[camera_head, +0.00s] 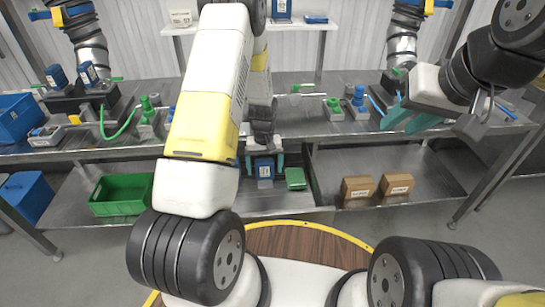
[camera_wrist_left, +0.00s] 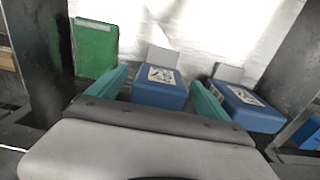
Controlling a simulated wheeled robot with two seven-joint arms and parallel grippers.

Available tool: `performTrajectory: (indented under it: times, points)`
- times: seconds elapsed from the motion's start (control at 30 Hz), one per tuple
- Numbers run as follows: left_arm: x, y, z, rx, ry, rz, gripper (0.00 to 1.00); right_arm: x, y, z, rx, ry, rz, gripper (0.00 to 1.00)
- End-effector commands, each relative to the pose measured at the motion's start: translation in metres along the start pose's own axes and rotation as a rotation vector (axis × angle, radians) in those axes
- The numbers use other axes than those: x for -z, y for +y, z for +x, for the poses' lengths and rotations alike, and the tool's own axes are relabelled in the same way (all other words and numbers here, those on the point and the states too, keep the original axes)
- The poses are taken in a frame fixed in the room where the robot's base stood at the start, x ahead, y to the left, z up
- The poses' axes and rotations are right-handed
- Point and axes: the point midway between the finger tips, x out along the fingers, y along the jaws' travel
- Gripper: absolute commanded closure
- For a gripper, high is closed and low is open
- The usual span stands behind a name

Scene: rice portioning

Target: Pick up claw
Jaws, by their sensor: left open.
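I see nothing that I can name as a claw for certain. My left gripper (camera_head: 265,160) reaches down under the bench in the head view, with its teal fingers apart. A blue box with a white label (camera_head: 264,168) is between or just beyond these fingers; it also shows between them in the left wrist view (camera_wrist_left: 160,90). I cannot tell if the fingers touch it. A second blue box (camera_wrist_left: 245,105) stands right of the right finger in that view. My right gripper (camera_head: 408,119) is at the right of the bench, its teal fingers apart and empty.
A green block (camera_head: 295,178) lies right of my left gripper and shows at the left of the wrist view (camera_wrist_left: 95,48). A green crate (camera_head: 121,194) and two brown boxes (camera_head: 357,188) sit on the lower shelf. The bench top (camera_head: 330,128) overhangs it.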

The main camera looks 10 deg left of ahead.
Motion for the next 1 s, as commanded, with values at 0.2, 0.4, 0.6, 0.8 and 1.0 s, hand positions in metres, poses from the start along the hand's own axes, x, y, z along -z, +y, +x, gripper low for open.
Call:
performTrajectory:
  times: [0.2,0.4,0.6,0.8,1.0]
  points:
    - [0.0001,0.0002,0.0003,0.000,0.000,0.000,0.13,0.0000,0.0000,0.0000,0.000,0.000,0.000,0.67]
    - [0.0000,0.0002,0.0001,0.000,0.000,0.000,0.52,0.0000,0.0000,0.0000,0.000,0.000,0.000,0.67]
    - [-0.0001,0.0002,0.0000,0.000,0.000,0.000,0.91,0.0000,0.0000,0.0000,0.000,0.000,0.000,0.67]
    - [0.0005,0.0004,-0.0006,-0.001,0.001,0.001,1.00,0.0000,0.0000,0.0000,0.000,0.000,0.000,0.67]
    - [0.0007,0.0005,-0.0030,-0.001,0.002,0.001,1.00,0.0000,0.0000,0.0000,0.000,0.000,0.000,0.67]
